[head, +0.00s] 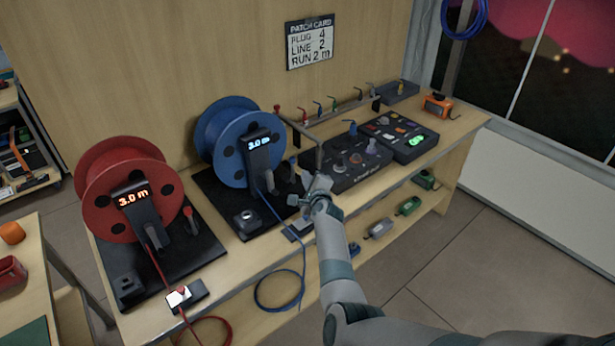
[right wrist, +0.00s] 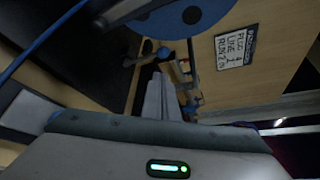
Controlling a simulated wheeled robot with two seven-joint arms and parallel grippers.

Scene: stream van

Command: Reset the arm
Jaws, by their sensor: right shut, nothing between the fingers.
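My right arm comes in from the lower right in the head view, and my right gripper (head: 318,183) is over the bench's front part, to the right of the blue reel (head: 222,130). Its fingers are together with nothing between them. In the right wrist view the closed fingers (right wrist: 160,97) point toward the back of the bench, below the blue reel (right wrist: 180,20). Whether the gripper touches anything on the bench cannot be told. My left gripper is not in view.
A red reel (head: 100,190) stands at left, its display reading 3.0 m, as does the blue reel's. A dark panel (head: 345,165) and a panel with a green display (head: 410,150) lie right of the gripper. A blue cable (head: 303,270) hangs over the bench's front edge.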

